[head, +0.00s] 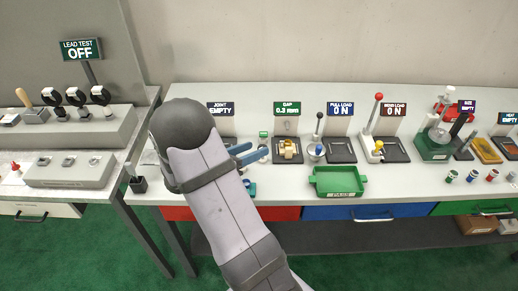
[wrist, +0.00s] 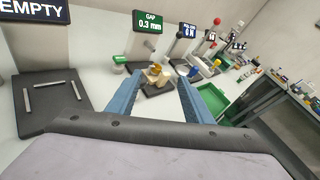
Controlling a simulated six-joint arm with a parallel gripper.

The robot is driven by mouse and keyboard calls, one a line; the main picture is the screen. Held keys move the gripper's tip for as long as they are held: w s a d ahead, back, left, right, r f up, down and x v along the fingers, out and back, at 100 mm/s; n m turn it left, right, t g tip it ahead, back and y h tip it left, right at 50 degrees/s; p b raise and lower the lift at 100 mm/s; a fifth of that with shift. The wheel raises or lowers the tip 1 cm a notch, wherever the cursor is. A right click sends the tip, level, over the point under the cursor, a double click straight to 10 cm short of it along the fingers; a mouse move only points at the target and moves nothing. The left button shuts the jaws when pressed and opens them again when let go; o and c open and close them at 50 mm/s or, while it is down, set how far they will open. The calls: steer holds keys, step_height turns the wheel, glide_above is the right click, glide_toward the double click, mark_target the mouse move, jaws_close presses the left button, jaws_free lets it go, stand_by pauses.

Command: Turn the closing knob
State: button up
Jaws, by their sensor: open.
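A small tan and brass-coloured fixture (head: 288,147) sits on a dark plate below a green sign reading GAP 0.3 mm (head: 287,108). In the wrist view the fixture (wrist: 156,76) appears ahead, between my blue fingers, with a brass-coloured round part on top. I cannot tell for sure which part is the closing knob. My gripper (head: 248,154) is open and empty, left of the fixture in the head view and apart from it. In the wrist view my gripper (wrist: 158,95) points toward the fixture, and the lower part of its plate is partly hidden.
A dark JOINT plate (wrist: 48,103) with metal bars lies to the left. A small green container (wrist: 119,64) stands near the GAP sign. A green tray (head: 338,181) lies right of the fixture at the bench front. Lever stations (head: 379,129) stand farther right.

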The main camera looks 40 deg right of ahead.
steer(key=w+f+m, duration=0.1)
steer(key=w+a+f+t+y, duration=0.1)
steer(key=shift+f+m, duration=0.4)
steer(key=shift+m, duration=0.3)
steer(key=p+x, duration=0.2)
steer(key=x, duration=0.4)
steer(key=shift+w+d+f, duration=0.15)
steer(key=shift+d+f, duration=0.2)
steer(key=shift+d, duration=0.3)
steer(key=shift+c, duration=0.3)
steer(key=c, duration=1)
